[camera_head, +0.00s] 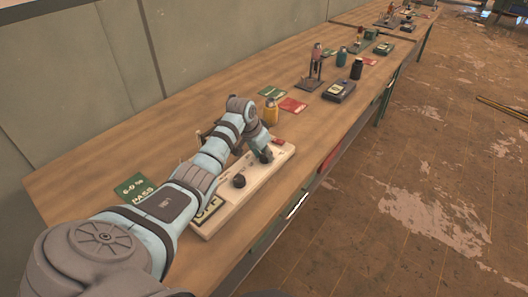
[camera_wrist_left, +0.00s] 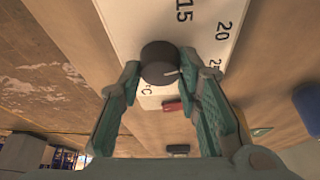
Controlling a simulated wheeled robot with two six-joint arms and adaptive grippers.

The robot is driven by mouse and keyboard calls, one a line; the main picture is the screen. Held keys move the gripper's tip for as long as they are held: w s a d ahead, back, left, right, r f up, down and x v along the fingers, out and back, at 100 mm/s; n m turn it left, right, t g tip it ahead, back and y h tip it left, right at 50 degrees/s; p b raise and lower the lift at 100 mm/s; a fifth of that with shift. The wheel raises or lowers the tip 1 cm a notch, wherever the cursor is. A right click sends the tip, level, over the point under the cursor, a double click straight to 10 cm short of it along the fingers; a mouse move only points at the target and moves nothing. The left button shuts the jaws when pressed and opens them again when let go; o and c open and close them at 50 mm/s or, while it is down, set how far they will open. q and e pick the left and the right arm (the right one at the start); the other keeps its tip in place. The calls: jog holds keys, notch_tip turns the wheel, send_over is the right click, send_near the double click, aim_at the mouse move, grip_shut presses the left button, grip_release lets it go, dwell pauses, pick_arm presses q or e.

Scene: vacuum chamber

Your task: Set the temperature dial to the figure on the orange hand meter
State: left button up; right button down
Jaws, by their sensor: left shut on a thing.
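A pale panel (camera_head: 221,212) lies on the bench in the head view. My left gripper (camera_head: 265,157) is down on its far part. In the left wrist view the temperature dial (camera_wrist_left: 159,62) is a dark round knob with a white pointer line, beside the figures 15, 20 and 25 and a °C mark. The pointer is turned to the right, roughly toward the 25. The fingers of my left gripper (camera_wrist_left: 162,82) are shut on the dial, one on each side. I cannot make out the orange hand meter or its figure. My right gripper is not in view.
The panel also has a second black knob (camera_head: 239,181), an OFF label (camera_head: 207,210) and a red part (camera_head: 278,140). A green PASS card (camera_head: 135,187), a yellow bottle (camera_head: 271,112), a red card (camera_head: 292,106) and a dark instrument (camera_head: 339,91) are on the bench.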

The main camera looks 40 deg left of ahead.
pick_arm(q)
jog(key=shift+m+h, duration=0.3)
jog(key=shift+m, duration=0.4)
jog(key=shift+a+m, duration=0.1)
jog(key=shift+m, duration=0.3)
jog(key=shift+w+f+m+h+b, duration=0.1)
jog(key=shift+m+h+b, duration=0.3)
jog(key=shift+m+b, duration=0.35)
jog(key=m+g+h+b, duration=0.1)
jog(key=m+b, duration=0.2)
jog(key=shift+f, duration=0.1)
jog(key=shift+r+m+b, duration=0.25)
jog(key=shift+m+b, duration=0.3)
jog(key=shift+b, duration=0.55)
jog(key=o, duration=1.1)
jog(key=shift+a, duration=0.1)
